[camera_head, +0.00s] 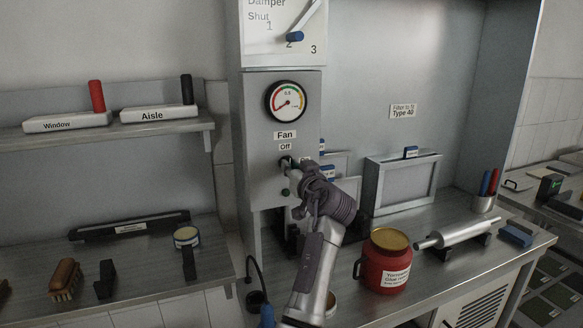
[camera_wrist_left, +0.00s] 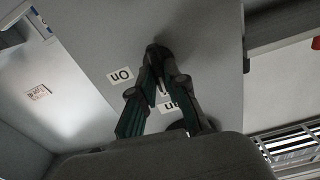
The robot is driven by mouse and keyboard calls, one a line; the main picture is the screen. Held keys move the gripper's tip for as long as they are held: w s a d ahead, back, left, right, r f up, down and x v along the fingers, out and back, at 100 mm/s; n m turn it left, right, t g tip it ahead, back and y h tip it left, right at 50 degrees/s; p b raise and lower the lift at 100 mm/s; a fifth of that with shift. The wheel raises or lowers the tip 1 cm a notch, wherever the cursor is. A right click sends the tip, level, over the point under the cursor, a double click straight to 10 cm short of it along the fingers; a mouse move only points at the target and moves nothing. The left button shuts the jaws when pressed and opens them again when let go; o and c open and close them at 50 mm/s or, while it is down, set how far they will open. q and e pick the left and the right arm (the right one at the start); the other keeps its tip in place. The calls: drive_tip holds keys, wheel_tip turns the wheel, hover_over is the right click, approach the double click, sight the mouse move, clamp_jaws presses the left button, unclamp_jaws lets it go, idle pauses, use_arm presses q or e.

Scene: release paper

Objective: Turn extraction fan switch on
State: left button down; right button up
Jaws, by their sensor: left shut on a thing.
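The fan switch (camera_head: 286,163) is a small dark knob on the grey panel, just below the "Fan" label (camera_head: 285,134) and the "Off" label (camera_head: 285,146). My left gripper (camera_head: 290,165) reaches up to it from below right and covers most of it. In the left wrist view the two fingers (camera_wrist_left: 160,62) close together on the dark switch (camera_wrist_left: 158,50), against the panel. An "On" label (camera_wrist_left: 120,76) sits beside the fingers, and another label is partly hidden behind them. The switch's exact position is hidden. My right gripper is in neither view.
A round gauge (camera_head: 286,101) sits above the switch, with a damper lever (camera_head: 295,36) higher up. A red jar (camera_head: 386,262), a metal roller (camera_head: 458,232) and a framed filter (camera_head: 403,183) stand on the bench right of my arm. A shelf (camera_head: 95,136) projects at left.

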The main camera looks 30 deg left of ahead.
use_arm(q)
drive_tip(key=m+p, duration=0.1)
drive_tip(key=m, duration=0.1)
drive_tip(key=m+p, duration=0.1)
drive_tip(key=m, duration=0.2)
drive_tip(key=m+p, duration=0.1)
drive_tip(key=m, duration=0.1)
drive_tip(key=shift+w+d+r+m, duration=0.1)
drive_tip(key=shift+r+m, duration=0.15)
drive_tip(key=shift+m, duration=0.15)
drive_tip(key=m+p, duration=0.2)
drive_tip(key=m, duration=0.1)
drive_tip(key=shift+m, duration=0.3)
drive_tip(key=m+p, duration=0.3)
drive_tip(key=m, duration=0.2)
drive_tip(key=shift+w+d+f+p, duration=0.1)
drive_tip(key=shift+f+p, duration=0.1)
drive_tip(key=shift+p, duration=0.15)
drive_tip(key=shift+m, duration=0.3)
drive_tip(key=c, duration=1.2)
unclamp_jaws()
drive_tip(key=shift+f, duration=0.2)
